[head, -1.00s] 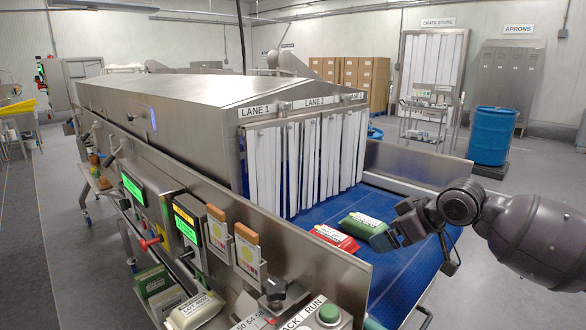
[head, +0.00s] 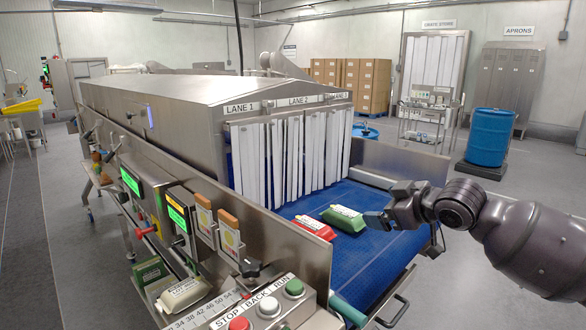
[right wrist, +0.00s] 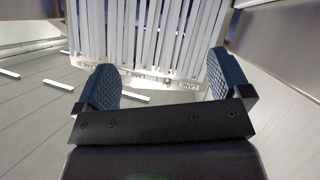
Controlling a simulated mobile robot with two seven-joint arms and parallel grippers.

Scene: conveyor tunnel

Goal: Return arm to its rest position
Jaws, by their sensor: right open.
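My right gripper (head: 380,219) is in the head view at the right, over the blue conveyor belt (head: 368,254), just right of a green packet. In the right wrist view its two blue pads (right wrist: 160,88) stand wide apart with nothing between them. The green packet (head: 343,218) with a white label lies on the belt, apart from the fingers as far as I can tell. A red packet (head: 314,228) lies beside it on the left. My left gripper is not in any view.
The steel tunnel (head: 190,95) has white strip curtains (head: 290,155) at its mouth. A control box with stop, back and run buttons (head: 266,308) stands at the front.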

